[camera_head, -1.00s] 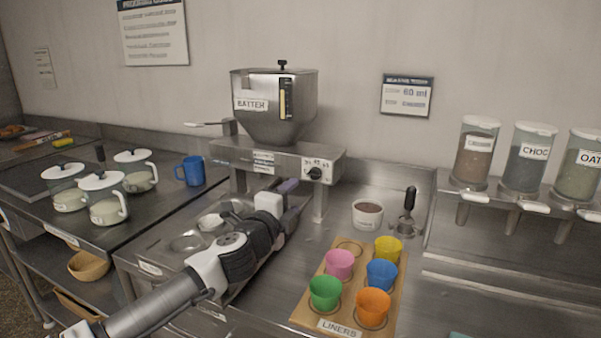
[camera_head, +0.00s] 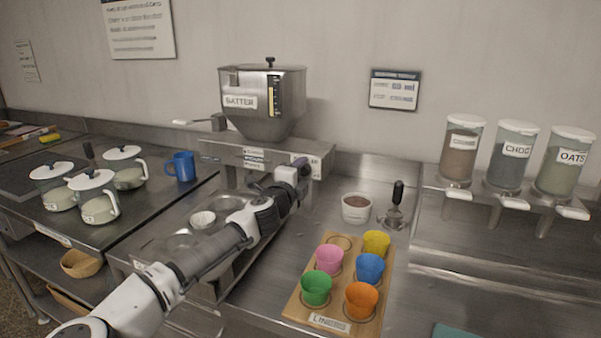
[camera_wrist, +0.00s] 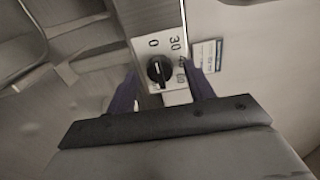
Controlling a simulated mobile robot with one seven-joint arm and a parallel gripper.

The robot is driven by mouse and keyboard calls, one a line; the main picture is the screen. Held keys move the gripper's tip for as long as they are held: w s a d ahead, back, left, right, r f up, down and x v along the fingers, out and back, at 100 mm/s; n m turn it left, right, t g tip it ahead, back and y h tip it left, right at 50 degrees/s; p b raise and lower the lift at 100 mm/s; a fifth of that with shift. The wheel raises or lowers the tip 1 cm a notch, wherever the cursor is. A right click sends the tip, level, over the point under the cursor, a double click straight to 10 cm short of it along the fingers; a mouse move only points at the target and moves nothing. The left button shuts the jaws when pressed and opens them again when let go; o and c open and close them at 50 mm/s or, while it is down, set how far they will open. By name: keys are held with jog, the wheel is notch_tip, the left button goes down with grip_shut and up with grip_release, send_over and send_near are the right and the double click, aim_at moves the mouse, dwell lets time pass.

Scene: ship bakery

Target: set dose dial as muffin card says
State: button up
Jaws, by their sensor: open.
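The batter dispenser (camera_head: 262,105) stands against the back wall, with its dose dial on the front plate. The black dial (camera_wrist: 158,71) shows in the wrist view, with 0, 30 and a partly hidden mark around it. I cannot tell surely where its pale pointer line points. In the head view my gripper hides the dial. My gripper (camera_head: 303,170) is open in front of the plate; in the wrist view its fingers (camera_wrist: 162,92) lie on either side of the dial, apparently without gripping it. The wall card (camera_head: 395,89) is blurred now; an earlier head frame reads 60 ml.
A wooden liner board (camera_head: 290,306) with coloured cups lies at the front right. A small bowl (camera_head: 355,215) and a black-handled tool (camera_head: 397,200) stand behind it. A blue mug (camera_head: 181,167) and lidded pots stand left. Ingredient dispensers (camera_head: 511,160) hang at the right.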

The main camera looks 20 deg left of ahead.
jog(key=shift+w, duration=0.15)
jog(key=shift+c, duration=0.4)
jog(key=c, duration=0.9)
